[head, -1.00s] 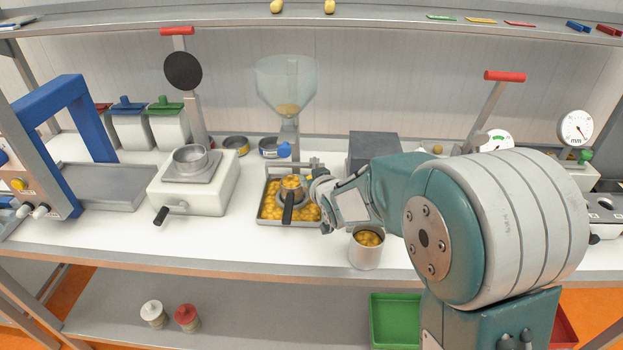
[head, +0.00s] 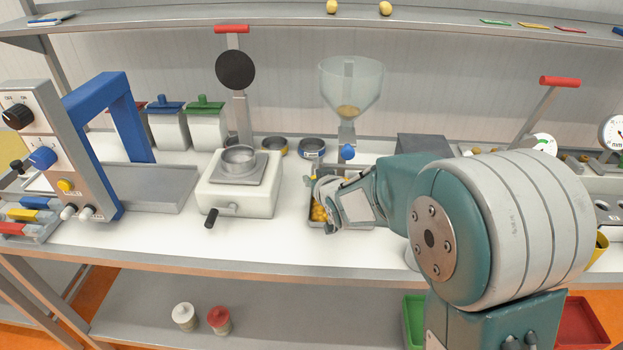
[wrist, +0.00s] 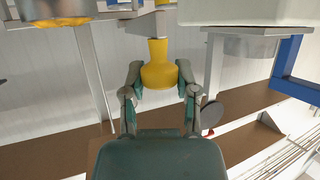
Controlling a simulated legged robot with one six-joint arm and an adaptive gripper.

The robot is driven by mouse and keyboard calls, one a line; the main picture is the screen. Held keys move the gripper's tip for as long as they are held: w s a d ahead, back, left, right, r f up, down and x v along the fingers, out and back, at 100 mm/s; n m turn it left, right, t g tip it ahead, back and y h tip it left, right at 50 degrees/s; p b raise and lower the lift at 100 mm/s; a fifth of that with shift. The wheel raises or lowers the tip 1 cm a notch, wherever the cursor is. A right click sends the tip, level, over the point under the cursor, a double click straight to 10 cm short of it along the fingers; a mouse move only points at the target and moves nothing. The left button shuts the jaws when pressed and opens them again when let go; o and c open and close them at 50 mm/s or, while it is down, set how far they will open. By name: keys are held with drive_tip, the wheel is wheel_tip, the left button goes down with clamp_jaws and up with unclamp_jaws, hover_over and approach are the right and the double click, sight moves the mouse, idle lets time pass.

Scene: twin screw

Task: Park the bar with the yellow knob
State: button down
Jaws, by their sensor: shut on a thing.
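In the wrist view a yellow knob (wrist: 158,72) with a narrow neck sits between the two fingers of my gripper (wrist: 158,82), which is shut on it. A grey metal piece, perhaps the bar (wrist: 157,22), continues beyond the knob's neck.
Left of my gripper stands a white box with a round metal cup (head: 238,185) and a black-handled crank. A blue arch frame (head: 112,140) is farther left. A red-handled lever (head: 545,105) stands at the right. The white bench is clear in front of the box.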

drive_tip(key=shift+d+f, duration=0.1)
drive_tip(key=shift+c, duration=1.8)
unclamp_jaws()
drive_tip(key=shift+a, duration=0.6)
drive_tip(key=shift+s+d, duration=0.15)
drive_tip(key=shift+d, duration=0.1)
drive_tip(key=v, duration=1.1)
drive_tip(key=shift+s+a, duration=0.15)
drive_tip(key=shift+s, duration=0.1)
